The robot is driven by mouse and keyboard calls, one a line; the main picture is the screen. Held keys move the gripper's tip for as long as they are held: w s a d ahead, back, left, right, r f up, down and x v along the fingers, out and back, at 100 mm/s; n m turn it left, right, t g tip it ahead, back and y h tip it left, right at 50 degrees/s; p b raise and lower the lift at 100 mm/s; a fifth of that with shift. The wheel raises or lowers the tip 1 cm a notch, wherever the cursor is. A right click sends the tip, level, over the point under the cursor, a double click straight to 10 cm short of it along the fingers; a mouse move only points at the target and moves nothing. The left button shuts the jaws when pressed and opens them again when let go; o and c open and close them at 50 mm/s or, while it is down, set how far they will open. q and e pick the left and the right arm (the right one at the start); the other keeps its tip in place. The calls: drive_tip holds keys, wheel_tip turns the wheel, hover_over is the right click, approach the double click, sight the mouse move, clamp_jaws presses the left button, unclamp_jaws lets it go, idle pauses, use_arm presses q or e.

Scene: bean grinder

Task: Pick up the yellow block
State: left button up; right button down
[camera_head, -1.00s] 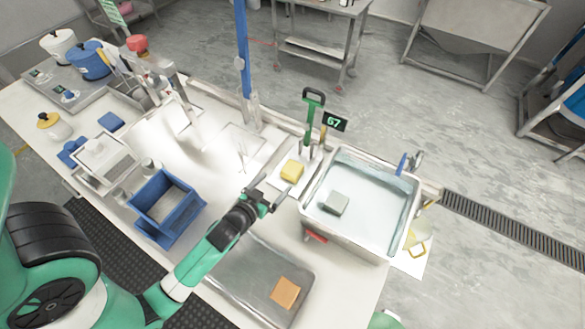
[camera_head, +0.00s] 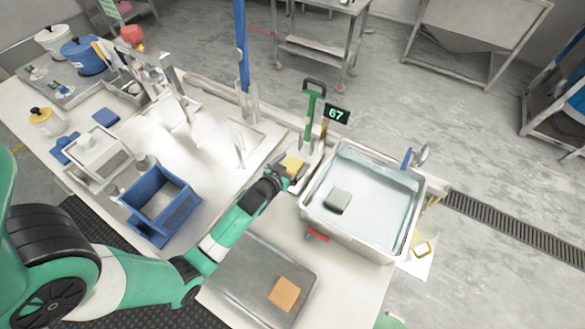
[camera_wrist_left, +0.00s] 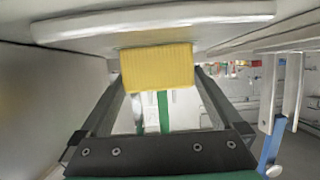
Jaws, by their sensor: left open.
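The yellow block (camera_head: 293,165) sits on a small white stand beside the sink in the head view. It also shows in the left wrist view (camera_wrist_left: 157,67), between the fingertips. My left gripper (camera_head: 289,174) is at the block, with one finger on each side of it. The jaws are open, and I cannot tell whether either finger touches the block. The fingers partly hide the block's front edge in the head view. My right gripper does not show.
A metal sink (camera_head: 362,200) with a grey-green block (camera_head: 337,201) in it stands right of the stand. A green-handled tool (camera_head: 312,108) stands just behind. A blue bin (camera_head: 162,207) is at left. A metal tray (camera_head: 262,279) with an orange block (camera_head: 284,294) lies in front.

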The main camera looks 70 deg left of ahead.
sight(292, 163)
use_arm(q)
drive_tip(key=c, duration=1.5)
drive_tip(key=shift+r+p, duration=0.35)
drive_tip(key=shift+r, duration=0.15)
wheel_tip(292, 163, up, 3)
drive_tip(key=shift+f+p, duration=0.2)
drive_tip(key=shift+p, duration=0.55)
drive_tip(key=r+p+v, duration=0.1)
drive_tip(key=v, duration=0.4)
drive_tip(key=a+r+p+v, duration=0.1)
drive_tip(key=p+v, duration=0.1)
drive_tip(key=v, duration=0.4)
drive_tip(key=r+p+v, duration=0.1)
drive_tip(key=p+v, duration=0.1)
drive_tip(key=v, duration=0.3)
drive_tip(key=shift+a+r, duration=0.2)
drive_tip(key=shift+r, duration=0.05)
